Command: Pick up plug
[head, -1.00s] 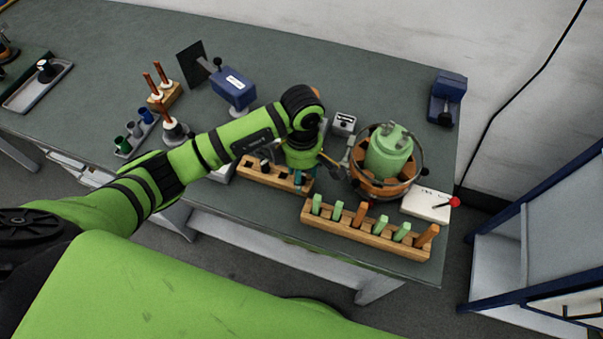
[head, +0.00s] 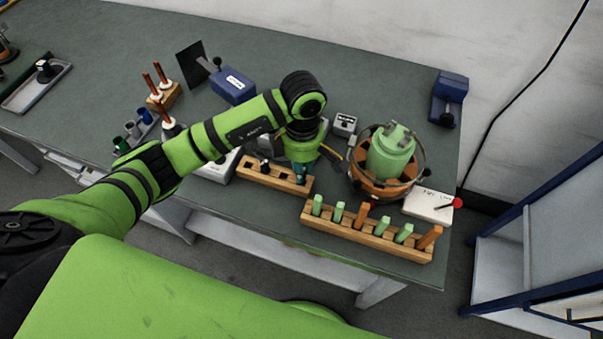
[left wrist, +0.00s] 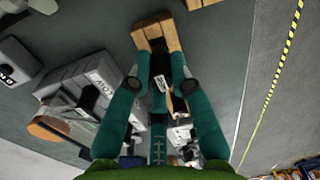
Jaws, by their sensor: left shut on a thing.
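My left gripper (head: 301,172) is at the right end of a small wooden rack (head: 245,173) with dark square holes. The wooden rack (left wrist: 144,40) shows just beyond the plug. I cannot tell whether the plug's lower end is clear of the rack. In the head view the plug is mostly hidden by the fingers. My right gripper is not in view.
A longer wooden rack (head: 342,232) with green and orange pieces stands at the table's front edge. A round copper-coloured vessel (head: 372,190) holding a green cylinder stands to the right. A white box with a red knob (head: 425,205) is beside it.

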